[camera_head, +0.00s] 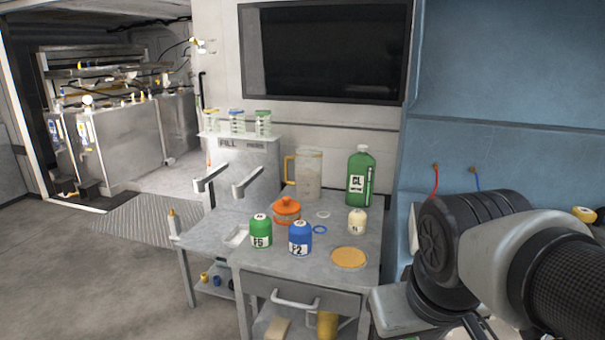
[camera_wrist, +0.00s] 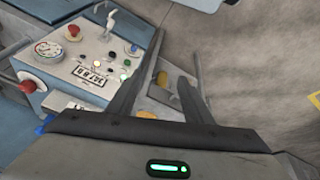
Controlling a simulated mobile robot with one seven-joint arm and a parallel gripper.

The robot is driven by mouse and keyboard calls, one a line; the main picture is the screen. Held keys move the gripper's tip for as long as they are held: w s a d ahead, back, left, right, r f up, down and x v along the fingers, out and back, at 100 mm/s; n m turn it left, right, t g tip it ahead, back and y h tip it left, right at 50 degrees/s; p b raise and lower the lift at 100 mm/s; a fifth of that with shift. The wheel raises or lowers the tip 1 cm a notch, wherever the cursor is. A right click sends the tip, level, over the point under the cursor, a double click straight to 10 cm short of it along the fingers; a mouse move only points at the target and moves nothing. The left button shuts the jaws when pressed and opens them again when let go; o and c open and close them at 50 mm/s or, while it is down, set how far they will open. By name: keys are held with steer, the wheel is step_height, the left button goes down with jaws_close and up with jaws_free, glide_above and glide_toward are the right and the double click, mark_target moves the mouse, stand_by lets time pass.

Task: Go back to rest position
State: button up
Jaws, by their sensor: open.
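My gripper (camera_wrist: 165,85) shows in the wrist view with its two dark fingers spread apart and nothing between them. Beyond the fingers is a control panel (camera_wrist: 92,62) with a red knob, a gauge and small buttons, and a grey floor. In the head view my arm reaches in from the lower right, to the right of the metal workbench (camera_head: 300,268). The gripper's fingertips are hidden or cut off at the bottom edge there. My arm appears clear of the items on the bench.
The bench holds a green bottle (camera_head: 360,178), a clear jug (camera_head: 308,175), an orange pot (camera_head: 286,210), a green canister (camera_head: 261,232), a blue canister (camera_head: 300,239), a cream canister (camera_head: 357,222) and a yellow disc (camera_head: 349,257). A dark screen (camera_head: 325,50) hangs behind. Floor at left is open.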

step_height(320, 180, up, 26)
steer(key=m+t+p, duration=0.1)
steer(key=p, duration=2.2)
steer(key=shift+s+a+f, duration=0.15)
steer(key=shift+s+a, duration=0.05)
steer(key=shift+s, duration=0.2)
